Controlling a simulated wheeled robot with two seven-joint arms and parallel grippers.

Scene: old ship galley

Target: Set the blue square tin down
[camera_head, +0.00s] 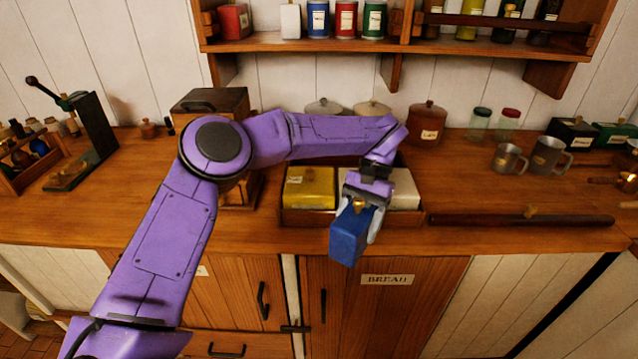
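The blue square tin (349,236) hangs in front of the counter's front edge, above the cupboard door labelled BREAD. My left gripper (360,208) is shut on the tin from above, with a finger showing on its right side. The tin looks slightly tilted. Behind it, a wooden tray (300,218) on the counter holds a yellow square tin (310,188) on the left and a cream square tin (405,190) on the right. My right gripper is not in view.
A wooden box (235,190) stands left of the tray. A dark rolling pin (520,219) lies right of it, near the edge. Two metal mugs (548,156) and lidded jars stand behind. A loaded shelf (300,42) is above. Counter right of the tray, before the pin, is narrow.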

